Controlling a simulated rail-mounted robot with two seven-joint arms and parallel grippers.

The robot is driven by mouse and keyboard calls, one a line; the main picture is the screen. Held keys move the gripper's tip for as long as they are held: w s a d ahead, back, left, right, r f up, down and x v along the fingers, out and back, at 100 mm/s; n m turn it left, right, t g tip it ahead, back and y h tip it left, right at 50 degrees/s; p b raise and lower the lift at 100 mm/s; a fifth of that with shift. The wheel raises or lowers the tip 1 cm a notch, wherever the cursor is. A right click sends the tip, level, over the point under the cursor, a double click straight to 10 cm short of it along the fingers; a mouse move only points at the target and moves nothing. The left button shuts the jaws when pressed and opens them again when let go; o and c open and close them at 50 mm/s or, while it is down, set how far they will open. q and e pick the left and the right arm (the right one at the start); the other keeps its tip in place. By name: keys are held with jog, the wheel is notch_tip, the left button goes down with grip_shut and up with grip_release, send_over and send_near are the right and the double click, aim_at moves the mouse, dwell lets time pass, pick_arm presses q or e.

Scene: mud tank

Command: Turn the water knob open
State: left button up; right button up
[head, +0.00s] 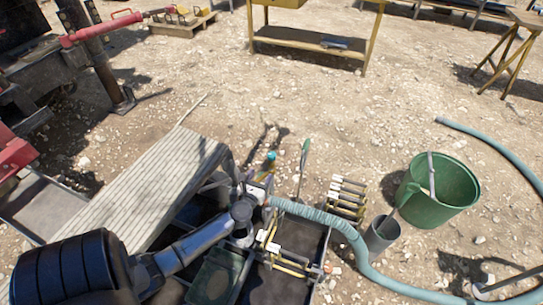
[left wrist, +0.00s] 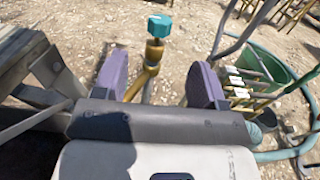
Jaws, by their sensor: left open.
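The water knob (left wrist: 159,25) is a teal cap on a brass stem and pipe, standing upright beyond my gripper in the left wrist view. In the head view the knob (head: 271,156) shows small, just past the end of my left arm. My left gripper (left wrist: 157,80) is open, with its two purple-grey fingers apart on either side of the pipe's line of sight. The knob appears farther out than the fingertips, and I see no contact. In the head view my left gripper (head: 262,178) is small and partly hidden by its own wrist. My right gripper is not in view.
A blue-green hose (head: 345,230) runs right from the tank. A green bucket (head: 412,190), a grey pail (head: 382,232) and a yellow-and-white rack (head: 346,200) stand to the right.

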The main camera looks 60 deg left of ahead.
aim_at(272, 155)
pick_arm(q)
jog(key=b+x, duration=0.2)
jog(key=x, duration=0.8)
jog(key=shift+w, duration=0.1)
jog(key=shift+b+x, duration=0.4)
jog(key=shift+x, duration=0.45)
jog(key=c, duration=0.9)
jog(key=shift+r, duration=0.1)
